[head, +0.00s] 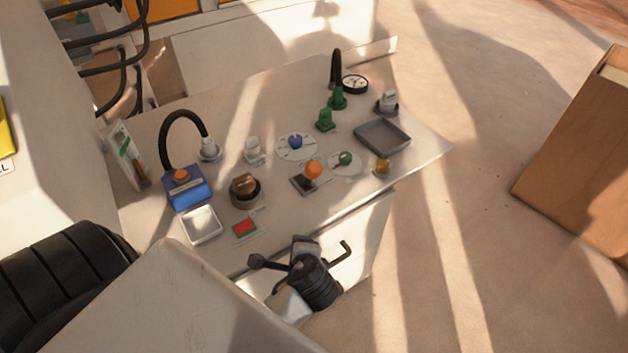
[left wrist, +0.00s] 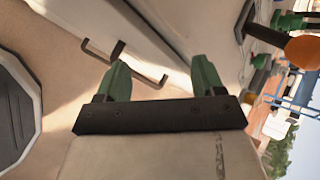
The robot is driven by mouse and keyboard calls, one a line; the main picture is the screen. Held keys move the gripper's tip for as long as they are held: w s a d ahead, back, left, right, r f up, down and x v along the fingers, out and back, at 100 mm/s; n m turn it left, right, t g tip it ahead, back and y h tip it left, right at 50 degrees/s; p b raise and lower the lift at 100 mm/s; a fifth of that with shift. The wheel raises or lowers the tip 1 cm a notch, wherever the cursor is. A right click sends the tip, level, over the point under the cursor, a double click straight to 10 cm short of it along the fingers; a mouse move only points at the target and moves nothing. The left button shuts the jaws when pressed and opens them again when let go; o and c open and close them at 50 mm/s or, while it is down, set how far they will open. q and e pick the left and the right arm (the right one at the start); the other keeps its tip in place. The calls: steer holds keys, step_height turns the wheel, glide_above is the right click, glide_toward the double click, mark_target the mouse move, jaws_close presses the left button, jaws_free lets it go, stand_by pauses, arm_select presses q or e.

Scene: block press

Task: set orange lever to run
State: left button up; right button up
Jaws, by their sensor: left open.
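The orange lever (head: 313,169) has a round orange knob and stands over a dark plate (head: 300,185) near the middle of the sloped panel. Its run marking cannot be read. The orange knob (left wrist: 303,50) also shows at the upper right of the left wrist view, on a dark stem. My left gripper (head: 303,247) is at the panel's front edge, below and apart from the lever in the head view. In the left wrist view, the gripper (left wrist: 160,80) is open, with nothing between its two green fingertips. My right gripper is not in view.
Near the lever are a blue knob (head: 295,141), a green knob (head: 345,158), a brown-topped knob (head: 244,186) and a red button (head: 245,227). A grey tray (head: 382,136) sits at the right. A dark bracket handle (left wrist: 125,60) is ahead of the gripper. A wooden box (head: 580,160) stands right.

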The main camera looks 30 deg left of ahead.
arm_select(q)
steer(key=w+r+m+t+y, duration=0.1)
steer(key=w+r+m+y, duration=0.3)
steer(key=r, duration=0.1)
steer(key=m+t+y, duration=0.3)
steer(key=m+t, duration=0.1)
steer(key=m, duration=0.4)
glide_toward(316, 175)
steer(key=x, duration=1.2)
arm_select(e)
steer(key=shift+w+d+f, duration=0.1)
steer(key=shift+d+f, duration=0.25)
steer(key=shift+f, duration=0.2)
